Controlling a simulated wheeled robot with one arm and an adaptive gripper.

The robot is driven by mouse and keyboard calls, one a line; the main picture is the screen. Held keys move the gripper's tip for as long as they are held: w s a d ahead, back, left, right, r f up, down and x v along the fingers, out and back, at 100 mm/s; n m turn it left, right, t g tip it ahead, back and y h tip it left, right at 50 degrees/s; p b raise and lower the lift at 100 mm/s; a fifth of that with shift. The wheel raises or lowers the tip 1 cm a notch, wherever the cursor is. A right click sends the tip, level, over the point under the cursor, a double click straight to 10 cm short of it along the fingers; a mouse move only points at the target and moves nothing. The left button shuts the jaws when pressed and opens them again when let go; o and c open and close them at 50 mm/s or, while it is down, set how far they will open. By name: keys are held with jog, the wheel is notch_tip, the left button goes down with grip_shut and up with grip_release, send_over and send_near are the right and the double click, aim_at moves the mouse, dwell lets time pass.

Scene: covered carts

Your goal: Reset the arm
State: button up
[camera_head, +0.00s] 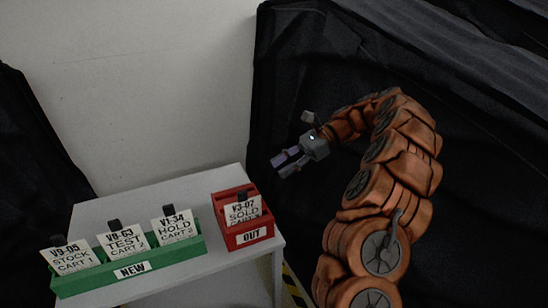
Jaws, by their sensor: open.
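My gripper (288,162) is open and empty. It hangs in the air above and to the right of the table's back right part, apart from everything. My orange-brown arm curves up along the right side and bends over to the left at its top. A red box (245,237) labelled OUT holds a SOLD card (242,211). Each card has a dark clip or knob at its top.
The boxes stand on a light grey table (150,203). Dark covered forms stand at the left (32,160) and behind my arm (300,60). A pale wall (130,90) is behind the table. Yellow-black floor tape (294,285) shows beside the table.

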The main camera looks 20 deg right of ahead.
jog(key=s+a+r+n+g+h, duration=0.35)
jog(key=s+a+n+h, duration=0.25)
jog(key=s+a+n, duration=0.7)
jog(key=s+d+f+n+t+h, duration=0.1)
jog(key=s+f+n+h, duration=0.1)
jog(key=s, duration=0.9)
jog(key=s+d+f+n+h, duration=0.1)
jog(key=s+f+n+h, duration=0.2)
jog(key=s, duration=0.7)
notch_tip(320, 180, down, 2)
jog(key=shift+s+f+t+h, duration=0.2)
jog(key=shift+s+t+h, duration=0.2)
jog(key=shift+h, duration=0.8)
